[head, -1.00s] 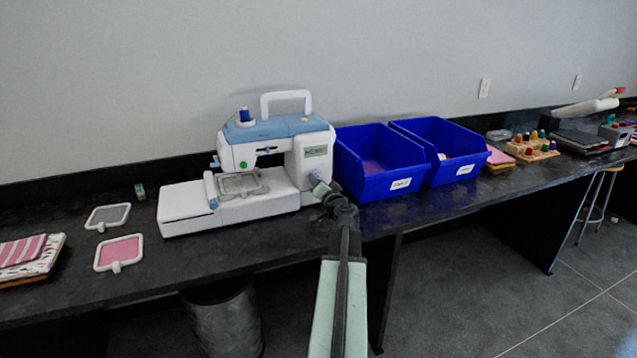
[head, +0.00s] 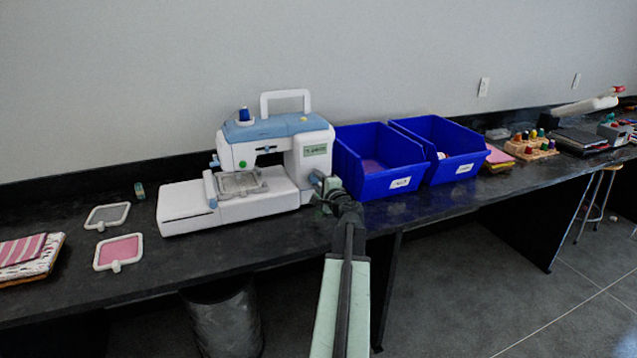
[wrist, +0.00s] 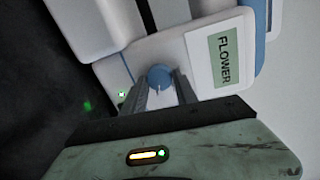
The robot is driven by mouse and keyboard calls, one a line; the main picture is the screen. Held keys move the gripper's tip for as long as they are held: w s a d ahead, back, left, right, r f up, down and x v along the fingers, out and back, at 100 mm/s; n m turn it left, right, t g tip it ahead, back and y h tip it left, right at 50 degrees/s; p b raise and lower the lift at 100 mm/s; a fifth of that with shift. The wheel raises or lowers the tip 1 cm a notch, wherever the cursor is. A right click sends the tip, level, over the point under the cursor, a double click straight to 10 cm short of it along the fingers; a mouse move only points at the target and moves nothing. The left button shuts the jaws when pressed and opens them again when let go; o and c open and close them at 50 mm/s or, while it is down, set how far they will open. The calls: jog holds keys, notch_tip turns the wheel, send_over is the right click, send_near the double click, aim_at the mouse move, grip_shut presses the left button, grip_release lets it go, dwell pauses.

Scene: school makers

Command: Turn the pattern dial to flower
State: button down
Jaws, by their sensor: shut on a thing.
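The white and blue embroidery machine (head: 262,200) stands on the dark counter. The small blue pattern dial (wrist: 159,75) is on its front, between the fingers of my gripper (wrist: 160,86) in the wrist view. My gripper is shut on the dial. The green display (wrist: 224,58) beside the dial reads "FLOWER" in the wrist view. The display also shows in the head view (head: 315,150), too small to read with certainty. In the head view my gripper (head: 319,183) is at the machine's lower right corner and hides the dial.
Two blue bins (head: 372,186) stand close to the right of the machine. A grey hoop (head: 107,216) and a pink hoop (head: 118,251) lie to its left, with folded fabrics (head: 30,262) farther left. A metal waste bin (head: 226,318) stands below the counter edge.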

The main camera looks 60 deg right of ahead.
jog(key=shift+s+f+m, duration=0.1)
jog(key=shift+m, duration=1)
jog(key=c, duration=0.9)
grip_release()
jog(key=shift+c, duration=0.2)
jog(key=v, duration=0.7)
jog(key=shift+s+a, duration=0.2)
jog(key=shift+s, duration=0.15)
